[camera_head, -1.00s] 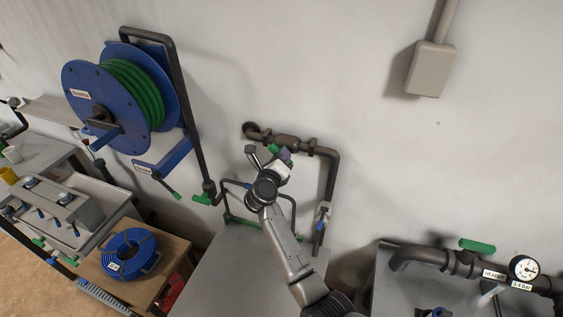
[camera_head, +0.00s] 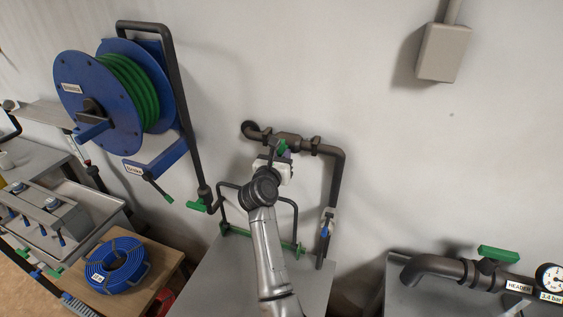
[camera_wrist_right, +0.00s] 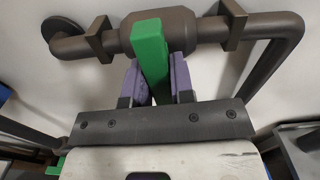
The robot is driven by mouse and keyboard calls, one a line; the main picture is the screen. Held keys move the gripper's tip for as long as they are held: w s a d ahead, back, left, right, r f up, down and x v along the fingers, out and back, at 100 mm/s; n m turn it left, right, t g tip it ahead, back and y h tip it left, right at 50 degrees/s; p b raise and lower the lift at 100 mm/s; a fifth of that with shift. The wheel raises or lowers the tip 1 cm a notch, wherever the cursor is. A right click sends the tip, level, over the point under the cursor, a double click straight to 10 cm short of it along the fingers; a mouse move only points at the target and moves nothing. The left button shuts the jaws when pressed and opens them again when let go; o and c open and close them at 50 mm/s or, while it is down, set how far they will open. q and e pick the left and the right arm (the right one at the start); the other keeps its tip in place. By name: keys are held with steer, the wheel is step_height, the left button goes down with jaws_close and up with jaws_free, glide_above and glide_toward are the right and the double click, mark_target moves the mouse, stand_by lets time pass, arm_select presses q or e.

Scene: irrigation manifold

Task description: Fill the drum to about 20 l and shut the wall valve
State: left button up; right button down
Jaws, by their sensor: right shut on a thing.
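The wall valve sits in a dark brown pipe on the white wall, with a green lever (camera_head: 282,147) on its body. In the right wrist view the lever (camera_wrist_right: 149,50) stands between the two purple fingers of my right gripper (camera_wrist_right: 156,78), crossing in front of the valve body (camera_wrist_right: 190,27). My right gripper (camera_head: 285,156) is shut on this lever, and its wrist partly hides it in the head view. The pipe bends down on the right to a small outlet with a blue part (camera_head: 325,231). I cannot make out the drum or its level. My left gripper is not in view.
A blue hose reel (camera_head: 94,104) with green hose hangs on the left. A blue coil (camera_head: 117,265) lies on a wooden table. A header pipe (camera_head: 440,266) with a green handle (camera_head: 498,254) and gauge (camera_head: 551,277) stands at right. The wall between is clear.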

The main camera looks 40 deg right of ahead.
steer(key=shift+m, duration=0.4)
steer(key=c, duration=1)
jaws_free()
steer(key=shift+r, duration=0.1)
